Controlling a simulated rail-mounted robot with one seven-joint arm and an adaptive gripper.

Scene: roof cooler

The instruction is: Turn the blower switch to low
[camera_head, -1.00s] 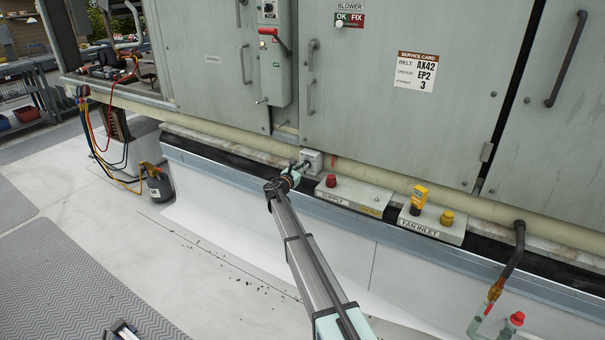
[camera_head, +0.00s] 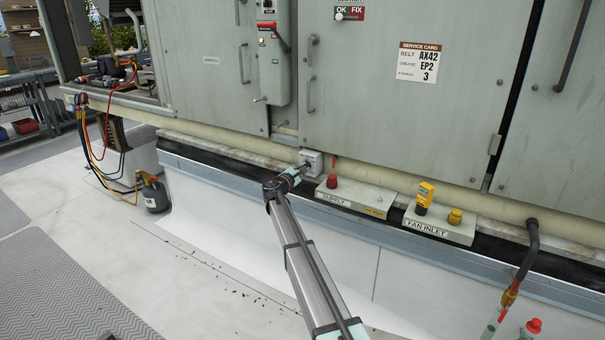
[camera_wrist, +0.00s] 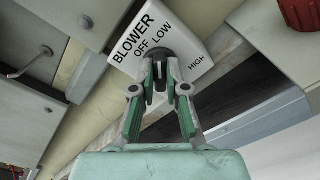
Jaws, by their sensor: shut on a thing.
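The blower switch is a pale box (camera_wrist: 190,45) in the wrist view, marked BLOWER, OFF, LOW and HIGH. It appears tilted there. My gripper (camera_wrist: 160,72) is shut on its dark knob (camera_wrist: 159,70), with one finger on each side. The fingers cover much of the knob, so I cannot tell which mark it points to. In the head view the switch box (camera_head: 313,159) sits low on the cooler, above the dark ledge, and my gripper (camera_head: 303,169) reaches it from the lower left.
Right of the switch are a red cap (camera_head: 331,181) on the SUPPLY plate, and a yellow meter (camera_head: 424,193) and yellow cap (camera_head: 455,216) on the FAN INLET plate. A red-handled switch (camera_head: 274,37) is above. A pipe (camera_head: 525,262) stands at right.

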